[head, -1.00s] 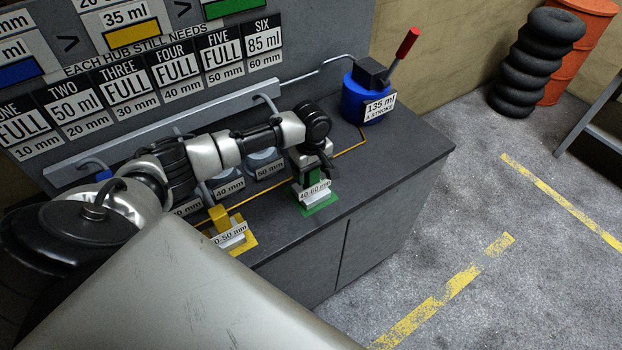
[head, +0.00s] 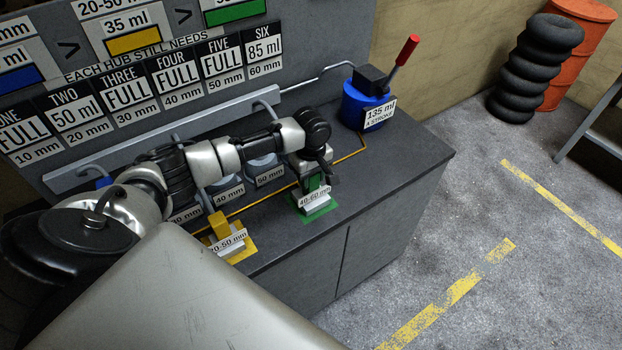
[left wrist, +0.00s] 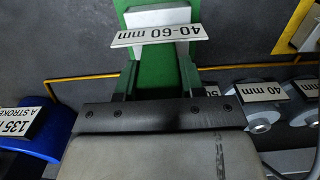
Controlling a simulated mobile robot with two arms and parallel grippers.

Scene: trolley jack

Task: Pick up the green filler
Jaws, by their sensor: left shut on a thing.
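The green filler (head: 314,184) is a small green block with a white "40-60 mm" label, standing at its green mat (head: 322,212) on the grey bench. My left gripper (head: 319,177) reaches down to it from above and is shut on its upper part. In the left wrist view the green filler (left wrist: 154,72) sits between the two fingers of the gripper (left wrist: 160,80). I cannot tell any gap between filler and mat. My right gripper is not in view.
The yellow filler (head: 219,226), labelled 20-50 mm, stands to the left on the bench. A blue pump (head: 362,104) with a red-tipped lever stands at the back right. Grey hubs (head: 268,165) line the wall side. The bench top (head: 400,150) at right is clear.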

